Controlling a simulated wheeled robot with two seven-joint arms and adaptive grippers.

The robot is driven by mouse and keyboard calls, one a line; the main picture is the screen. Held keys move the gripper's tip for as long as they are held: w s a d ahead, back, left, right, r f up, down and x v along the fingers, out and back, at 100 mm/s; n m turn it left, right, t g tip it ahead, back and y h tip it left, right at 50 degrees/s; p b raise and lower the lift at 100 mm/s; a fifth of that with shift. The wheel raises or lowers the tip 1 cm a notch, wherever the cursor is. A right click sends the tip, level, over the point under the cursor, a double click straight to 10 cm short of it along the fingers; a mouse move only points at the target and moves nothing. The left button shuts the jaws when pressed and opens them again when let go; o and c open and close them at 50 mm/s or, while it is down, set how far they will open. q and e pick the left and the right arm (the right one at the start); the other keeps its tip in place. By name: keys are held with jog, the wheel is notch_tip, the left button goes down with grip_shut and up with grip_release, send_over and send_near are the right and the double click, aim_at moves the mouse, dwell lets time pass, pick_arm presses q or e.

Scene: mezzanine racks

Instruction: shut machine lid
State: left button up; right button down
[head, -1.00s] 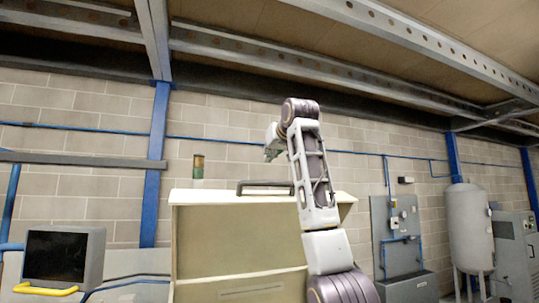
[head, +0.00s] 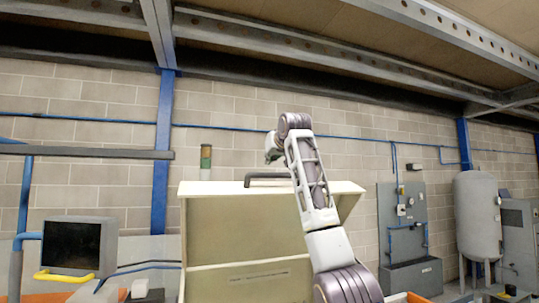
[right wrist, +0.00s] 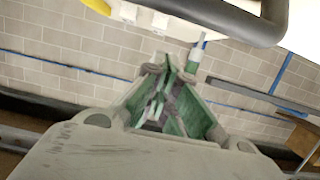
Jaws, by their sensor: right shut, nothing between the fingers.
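The machine lid (head: 245,228) is a raised cream panel with side edges, standing upright in the middle of the head view. Its dark bar handle (head: 268,176) sits along the top edge. My right gripper (head: 271,157) is just above the handle in the head view, apart from it in the picture, with my arm crossing the lid's right part. In the right wrist view the gripper's green-padded fingers (right wrist: 165,108) are shut and empty. The handle (right wrist: 235,20) crosses the upper right there, beyond the fingertips. My left gripper is not in view.
A monitor (head: 70,246) with a yellow handle stands at the left. A grey wall panel (head: 402,212), a tank (head: 477,215) and a cabinet (head: 520,240) are at the right. Steel beams run overhead.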

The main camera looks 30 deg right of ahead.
jog(key=shift+s+a+f, duration=0.15)
jog(key=shift+s+f, duration=0.3)
jog(key=shift+f, duration=0.2)
jog(key=shift+s+a+f, duration=0.1)
jog(key=shift+s+f, duration=0.35)
jog(key=shift+f, duration=0.2)
jog(key=shift+f+b, duration=0.15)
jog(key=shift+b, duration=0.15)
